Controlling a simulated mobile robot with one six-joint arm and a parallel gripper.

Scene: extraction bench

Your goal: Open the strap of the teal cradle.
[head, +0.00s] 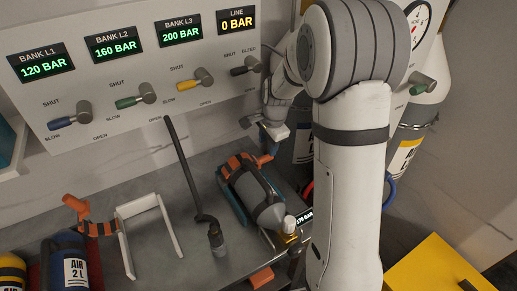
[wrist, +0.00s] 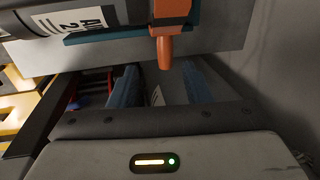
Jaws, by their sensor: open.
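The teal cradle (head: 228,201) stands on the bench and holds a grey cylinder (head: 268,212) with a dark handle. Its orange strap (head: 236,165) lies across the cylinder, with an orange tab (head: 264,160) sticking out at the far right side. My gripper (head: 271,142) is at that tab, partly hidden by my arm in the head view. In the wrist view my gripper (wrist: 162,78) is open, its blue fingers apart. The orange tab (wrist: 165,52) hangs between and just beyond the fingertips. I cannot tell whether a finger touches it.
A white cradle frame (head: 172,224) stands empty at left, its orange strap (head: 97,229) out to the side. A dark bent rod (head: 184,163) rises between the cradles. Blue (head: 73,268) and yellow (head: 11,271) cylinders stand front left. A valve panel (head: 130,75) closes the back.

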